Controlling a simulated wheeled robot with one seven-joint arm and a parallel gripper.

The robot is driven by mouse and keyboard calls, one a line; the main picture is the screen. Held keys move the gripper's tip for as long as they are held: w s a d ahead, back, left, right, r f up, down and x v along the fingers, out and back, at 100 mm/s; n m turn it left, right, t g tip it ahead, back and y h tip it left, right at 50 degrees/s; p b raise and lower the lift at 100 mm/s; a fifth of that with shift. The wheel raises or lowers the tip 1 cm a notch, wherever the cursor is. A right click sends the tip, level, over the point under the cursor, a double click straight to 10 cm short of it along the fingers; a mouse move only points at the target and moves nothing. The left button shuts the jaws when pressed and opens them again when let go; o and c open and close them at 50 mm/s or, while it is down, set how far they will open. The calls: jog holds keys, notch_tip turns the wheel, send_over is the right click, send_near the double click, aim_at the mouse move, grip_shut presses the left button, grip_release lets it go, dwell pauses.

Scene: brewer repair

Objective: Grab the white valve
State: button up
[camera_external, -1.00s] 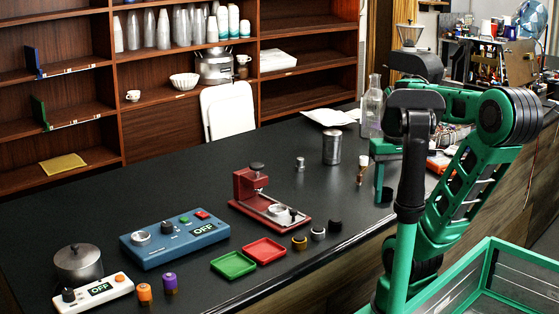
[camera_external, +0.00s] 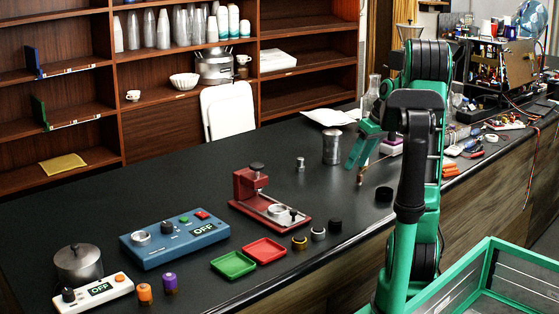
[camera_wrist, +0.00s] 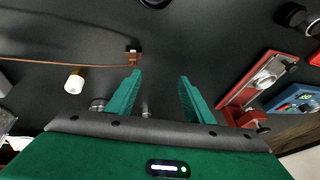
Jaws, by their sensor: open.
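The white valve shows in the wrist view as a small white cylinder (camera_wrist: 74,82) with a tan end, on the black counter left of my gripper (camera_wrist: 160,76). A copper-brown fitting (camera_wrist: 132,56) with a thin copper line lies close beyond the left fingertip. My gripper's green fingers are apart and nothing is between them. In the outside view my gripper (camera_external: 356,165) points down over the counter, and a copper piece (camera_external: 360,178) shows just under its tips. The white valve is not visible there, apparently behind the gripper.
A metal canister (camera_external: 331,147) and a small grey cylinder (camera_external: 300,164) stand left of the gripper. A black round piece (camera_external: 384,194) lies near the front edge. The red press (camera_external: 270,205), trays and blue control box (camera_external: 174,239) are farther left. Tools clutter the right end.

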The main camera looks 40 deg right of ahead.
jog(key=w+d+t, duration=0.1)
jog(key=d, duration=0.2)
jog(key=w+d+n+t+y, duration=0.1)
jog(key=d, duration=0.3)
jog(key=w+d+f+n+t+y, duration=0.1)
jog(key=d, duration=0.2)
jog(key=shift+w+d+t, duration=0.35)
jog(key=shift+w+t, duration=0.05)
jog(key=s+d+r+n+t+y, duration=0.1)
jog(key=s+d+r+n+t, duration=0.2)
jog(key=d, duration=0.6)
jog(key=shift+m+t+y, duration=0.3)
jog(key=shift+m+t, duration=0.1)
jog(key=shift+t, duration=0.4)
notch_tip(320, 180, down, 5)
jog(key=shift+f, duration=0.1)
jog(key=shift+a+f, duration=0.1)
jog(key=shift+f, duration=0.1)
jog(key=shift+w+a+f, duration=0.1)
jog(key=shift+w+f, duration=0.05)
jog(key=shift+w, duration=0.05)
jog(key=x, duration=0.5)
jog(key=shift+d+x, duration=0.15)
jog(key=shift+x, duration=1.15)
jog(key=shift+d+x, duration=0.2)
jog(key=shift+x, duration=1.05)
jog(key=shift+w, duration=0.15)
grip_shut()
